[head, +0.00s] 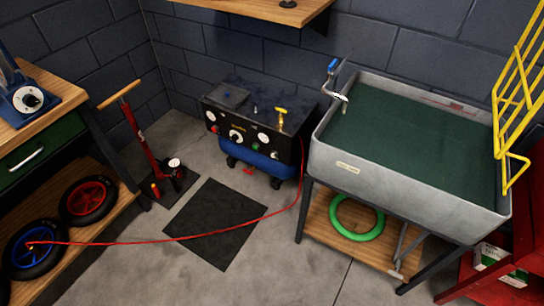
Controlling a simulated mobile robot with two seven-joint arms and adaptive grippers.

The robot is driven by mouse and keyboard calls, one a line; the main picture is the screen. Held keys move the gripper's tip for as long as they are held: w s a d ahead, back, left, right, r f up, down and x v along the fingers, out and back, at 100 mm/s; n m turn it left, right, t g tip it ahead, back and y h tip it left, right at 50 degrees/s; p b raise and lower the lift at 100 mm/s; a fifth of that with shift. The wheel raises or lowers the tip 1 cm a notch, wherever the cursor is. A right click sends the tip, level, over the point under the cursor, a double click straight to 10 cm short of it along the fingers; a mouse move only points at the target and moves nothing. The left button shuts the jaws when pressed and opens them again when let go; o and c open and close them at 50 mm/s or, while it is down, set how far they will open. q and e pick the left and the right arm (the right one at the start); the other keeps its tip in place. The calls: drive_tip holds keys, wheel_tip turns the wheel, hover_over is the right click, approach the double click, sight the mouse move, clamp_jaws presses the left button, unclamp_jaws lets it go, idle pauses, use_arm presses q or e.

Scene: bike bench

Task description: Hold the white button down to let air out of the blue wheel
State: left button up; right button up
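The blue wheel (35,262), a black tyre with a blue rim, lies on the lower shelf of the wooden bench at the left edge. A thin red hose (180,239) runs from a small orange-yellow fitting at this wheel across the floor to the right end of the compressor (236,150). The compressor is a black box over a blue tank, with a yellow tap on top. Its front carries several small round white-faced dials or knobs and a green one; I cannot tell which is the white button. Neither of my grippers shows.
A red-rimmed wheel (88,200) lies beside the blue one. A red floor pump (145,150) stands by the bench. A grey sink (400,165) stands at right, with a green ring (357,222) below. The dark mat (216,222) and floor before the compressor are clear except for the hose.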

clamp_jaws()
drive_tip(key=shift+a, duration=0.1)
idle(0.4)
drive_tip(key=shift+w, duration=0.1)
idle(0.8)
